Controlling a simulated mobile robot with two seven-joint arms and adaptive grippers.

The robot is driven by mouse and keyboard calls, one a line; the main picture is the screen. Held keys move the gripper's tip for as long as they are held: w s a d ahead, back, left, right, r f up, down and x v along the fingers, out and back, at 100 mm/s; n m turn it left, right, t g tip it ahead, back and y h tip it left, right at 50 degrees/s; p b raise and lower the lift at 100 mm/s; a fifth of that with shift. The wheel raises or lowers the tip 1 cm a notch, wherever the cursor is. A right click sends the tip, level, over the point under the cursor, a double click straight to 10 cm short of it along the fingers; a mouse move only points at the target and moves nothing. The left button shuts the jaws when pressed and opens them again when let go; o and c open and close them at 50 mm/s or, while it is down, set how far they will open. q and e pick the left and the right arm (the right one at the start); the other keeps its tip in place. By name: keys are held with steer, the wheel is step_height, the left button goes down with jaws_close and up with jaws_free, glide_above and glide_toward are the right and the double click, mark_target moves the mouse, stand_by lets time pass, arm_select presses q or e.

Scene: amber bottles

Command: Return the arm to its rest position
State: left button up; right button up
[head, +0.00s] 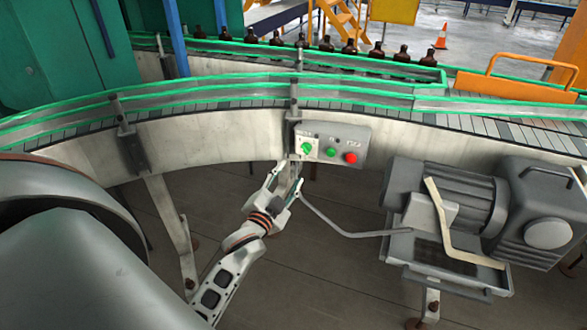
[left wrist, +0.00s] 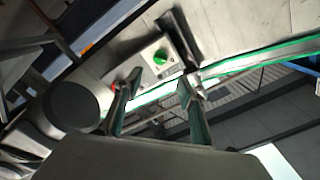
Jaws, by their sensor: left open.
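My left gripper (head: 287,178) is open and empty, just below the grey control box (head: 341,135) on the conveyor's side. The box carries a green rotary knob (head: 306,148) on a white plate, a green button (head: 330,152) and a red button (head: 350,158). In the left wrist view, my left gripper's two fingers (left wrist: 158,94) stand apart with nothing held between them. The green knob (left wrist: 160,57) shows just beyond them, apart from the fingertips. My right gripper is in neither view.
The curved conveyor (head: 220,128) with green rails crosses above the gripper. Several amber bottles (head: 325,45) stand in a row behind it. A grey motor (head: 445,193) with a gearbox is to the right. A support leg (head: 170,215) is to the left. Floor shows below.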

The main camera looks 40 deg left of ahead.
arm_select(q)
steer(key=shift+s+d, duration=0.1)
steer(key=shift+s, duration=0.25)
stand_by(0.3)
steer(key=s+d+f+n+g+h, duration=0.1)
steer(key=s+d+f+g+h, duration=0.5)
steer(key=s+d+f, duration=1.3)
step_height(320, 180, down, 4)
steer(key=shift+s+d+r+n+g+h, duration=0.1)
steer(key=shift+s+d+n+g+h, duration=0.4)
steer(key=shift+s, duration=0.6)
steer(key=shift+a, duration=0.15)
